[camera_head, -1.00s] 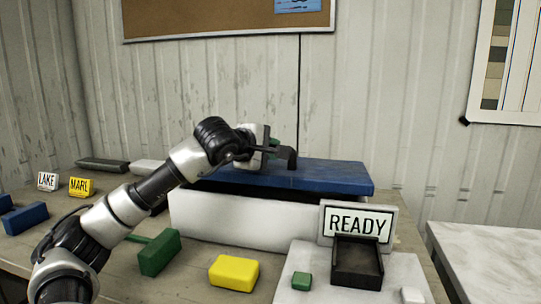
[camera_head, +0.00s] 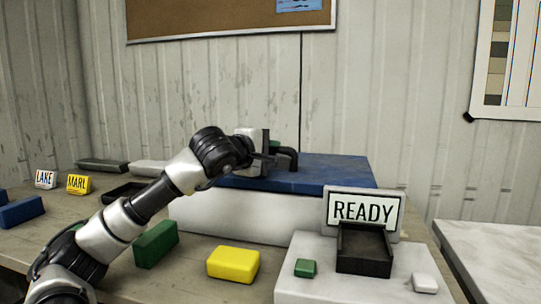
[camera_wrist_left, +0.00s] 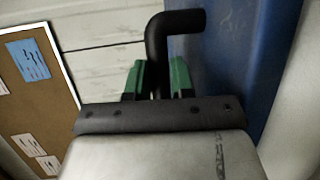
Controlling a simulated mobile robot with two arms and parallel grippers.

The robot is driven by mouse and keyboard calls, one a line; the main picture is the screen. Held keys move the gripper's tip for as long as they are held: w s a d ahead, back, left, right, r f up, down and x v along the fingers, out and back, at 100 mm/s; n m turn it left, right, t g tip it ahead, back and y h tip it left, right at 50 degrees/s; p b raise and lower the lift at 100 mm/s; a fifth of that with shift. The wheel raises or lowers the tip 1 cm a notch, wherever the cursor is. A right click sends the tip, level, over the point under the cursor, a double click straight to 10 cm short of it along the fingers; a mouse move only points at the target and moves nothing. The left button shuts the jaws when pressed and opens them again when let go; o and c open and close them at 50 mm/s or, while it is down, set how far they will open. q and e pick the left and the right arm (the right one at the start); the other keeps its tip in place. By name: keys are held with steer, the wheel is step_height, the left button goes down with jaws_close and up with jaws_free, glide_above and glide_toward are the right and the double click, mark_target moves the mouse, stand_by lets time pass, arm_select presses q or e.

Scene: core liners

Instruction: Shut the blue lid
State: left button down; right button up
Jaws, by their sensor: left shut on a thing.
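The blue lid (camera_head: 330,172) lies on top of the long white box (camera_head: 245,214), its front edge close along the box's top edge with no clear gap showing. A black bent handle (camera_head: 291,155) stands up from the lid. My left gripper (camera_head: 273,158) is shut on this handle above the lid. In the left wrist view the green fingertips (camera_wrist_left: 158,82) stand on both sides of the black handle (camera_wrist_left: 183,22), with the blue lid (camera_wrist_left: 225,60) to the right. My arm hides the lid's left end. My right gripper is out of view.
A READY sign (camera_head: 363,211) and a black tray (camera_head: 363,252) stand on a white block in front of the box's right end. A yellow block (camera_head: 233,263) and a green block (camera_head: 156,244) lie in front. A MARL card (camera_head: 79,184) stands at left.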

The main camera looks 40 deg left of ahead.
arm_select(q)
steer(key=shift+d+f, duration=0.15)
steer(key=shift+f, duration=0.25)
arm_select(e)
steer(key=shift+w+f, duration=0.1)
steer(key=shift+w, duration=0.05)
arm_select(q)
steer(key=c, duration=1)
jaws_free()
steer(key=shift+o, duration=0.2)
steer(key=shift+r, duration=0.1)
steer(key=shift+s, duration=0.1)
steer(key=shift+s+r, duration=0.1)
steer(key=shift+s, duration=0.15)
steer(key=s+d+r+b, duration=0.1)
steer(key=s+b, duration=0.1)
steer(key=s, duration=0.8)
steer(key=shift+r+b, duration=0.4)
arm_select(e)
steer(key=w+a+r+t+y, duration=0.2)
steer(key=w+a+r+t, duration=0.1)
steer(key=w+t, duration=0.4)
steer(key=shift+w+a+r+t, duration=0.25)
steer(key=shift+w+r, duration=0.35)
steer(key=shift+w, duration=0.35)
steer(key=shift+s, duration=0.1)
